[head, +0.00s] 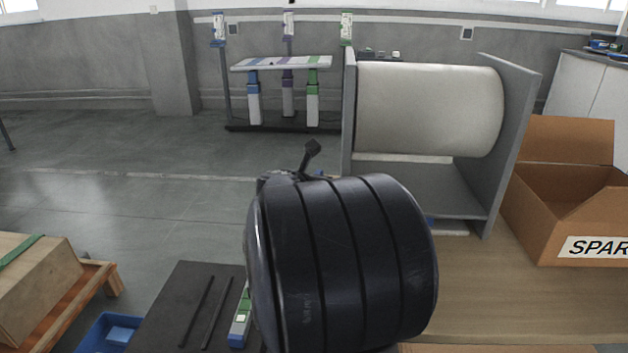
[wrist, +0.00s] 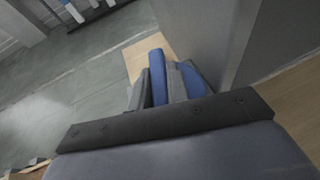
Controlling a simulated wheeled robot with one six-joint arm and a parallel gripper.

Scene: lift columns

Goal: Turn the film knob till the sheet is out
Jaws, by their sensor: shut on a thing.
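A large roll of whitish film (head: 430,108) sits between the two upright grey side panels (head: 512,130) of a stand on the table. A pale strip (head: 400,158) shows along the underside of the roll. In the wrist view, my gripper (wrist: 158,90) is shut on a blue knob (wrist: 157,72), beside a grey panel (wrist: 205,40). More blue shows to the right of the right finger. In the head view my dark arm covers the gripper and most of the knob, so I cannot tell how far the knob is turned.
An open cardboard box (head: 585,212) with a label reading "SPAR" stands right of the stand. The wooden tabletop (head: 510,300) is clear in front of it. Lift columns (head: 287,95) stand at the back. A blue bin (head: 108,332) and a wooden crate (head: 35,285) are lower left.

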